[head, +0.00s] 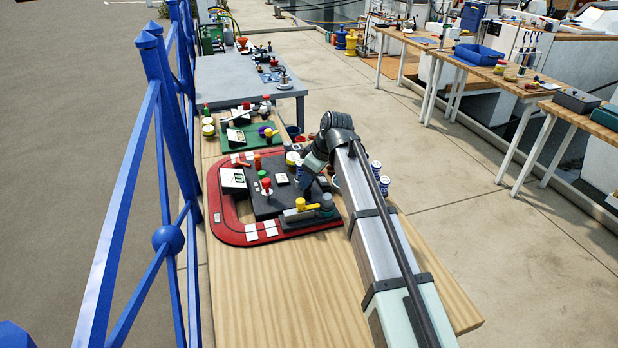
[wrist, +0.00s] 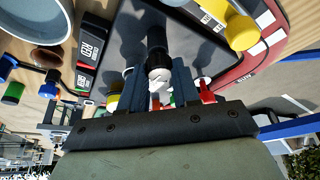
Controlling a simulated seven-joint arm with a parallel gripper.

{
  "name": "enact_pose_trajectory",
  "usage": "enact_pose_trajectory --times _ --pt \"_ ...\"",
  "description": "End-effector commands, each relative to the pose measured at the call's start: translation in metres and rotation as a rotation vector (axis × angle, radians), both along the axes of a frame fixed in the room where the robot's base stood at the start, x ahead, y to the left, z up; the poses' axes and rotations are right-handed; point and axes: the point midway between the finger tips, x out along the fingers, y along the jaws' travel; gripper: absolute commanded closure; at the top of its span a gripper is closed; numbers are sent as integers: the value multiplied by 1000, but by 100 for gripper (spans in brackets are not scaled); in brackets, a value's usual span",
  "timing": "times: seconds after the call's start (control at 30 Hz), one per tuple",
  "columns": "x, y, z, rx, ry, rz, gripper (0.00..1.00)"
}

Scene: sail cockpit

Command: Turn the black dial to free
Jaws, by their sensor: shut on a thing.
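In the wrist view, my gripper (wrist: 158,88) has its two dark blue fingers on either side of a black, round-ended part with a pale mark (wrist: 157,58), which looks like the black dial. It stands on a dark grey panel (wrist: 190,45) and the fingers are closed on it. Its lower part and any setting it points to are hidden or unreadable. In the head view, my gripper (head: 312,184) reaches down at the right side of the dark panel (head: 268,203) on the red-rimmed board (head: 250,240); the dial is hidden by my arm there.
A yellow-knobbed lever (head: 300,204), a red knob (head: 266,184) and an orange knob (head: 257,160) stand close by on the board. Blue-and-white cans (head: 376,168) are just right of my wrist. A blue railing (head: 165,150) runs along the left. The wooden table front (head: 290,305) is clear.

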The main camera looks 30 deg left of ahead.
Motion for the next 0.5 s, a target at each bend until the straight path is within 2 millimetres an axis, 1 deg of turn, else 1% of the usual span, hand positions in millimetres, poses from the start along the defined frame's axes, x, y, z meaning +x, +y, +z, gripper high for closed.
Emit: enact_pose_trajectory --times 0.27,0.5 --pt "-3 0 0 0 -2 -184 99" --pt "-4 0 0 0 -1 -411 99"
